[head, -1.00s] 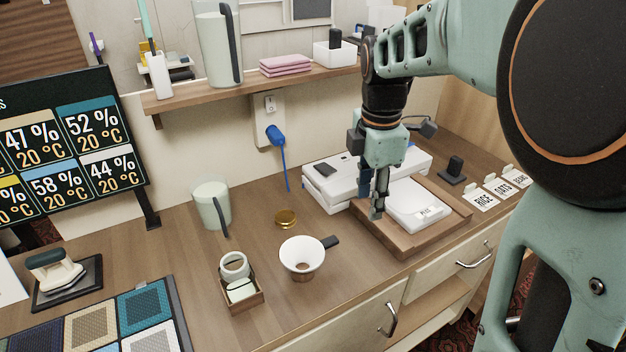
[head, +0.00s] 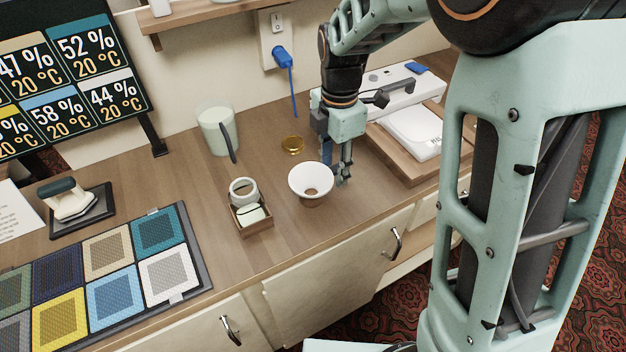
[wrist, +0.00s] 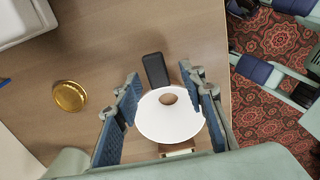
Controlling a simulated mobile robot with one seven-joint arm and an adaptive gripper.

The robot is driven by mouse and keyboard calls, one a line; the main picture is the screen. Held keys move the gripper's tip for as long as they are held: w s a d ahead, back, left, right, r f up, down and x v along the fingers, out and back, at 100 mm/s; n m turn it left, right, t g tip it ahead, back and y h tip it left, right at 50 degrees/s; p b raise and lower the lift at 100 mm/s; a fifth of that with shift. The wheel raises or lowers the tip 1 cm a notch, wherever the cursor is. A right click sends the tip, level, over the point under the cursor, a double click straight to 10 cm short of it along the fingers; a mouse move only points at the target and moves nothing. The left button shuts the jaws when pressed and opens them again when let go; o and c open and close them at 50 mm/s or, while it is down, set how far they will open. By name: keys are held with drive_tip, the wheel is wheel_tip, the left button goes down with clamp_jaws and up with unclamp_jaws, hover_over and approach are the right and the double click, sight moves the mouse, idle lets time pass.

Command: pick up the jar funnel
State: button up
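The jar funnel (head: 311,180) is a white cone with a wide mouth and a dark handle. It stands mouth up on the wooden counter in the head view. In the wrist view the white funnel (wrist: 160,125) lies between the finger pads, and its dark handle (wrist: 155,70) shows near the fingertips. My gripper (head: 341,178) is at the handle side of the funnel, pointing down. The wrist view shows my gripper (wrist: 162,80) open, with a finger on each side and gaps to the handle. In the head view the fingers hide the handle.
A gold lid (head: 292,144) lies behind the funnel. A wooden box (head: 252,226) with a ring-shaped item stands to its left, and a pale green jug (head: 216,130) behind that. The counter's front edge is close.

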drive_tip(key=shift+f, duration=0.85)
drive_tip(key=shift+c, duration=0.5)
clamp_jaws()
drive_tip(key=shift+r, duration=0.15)
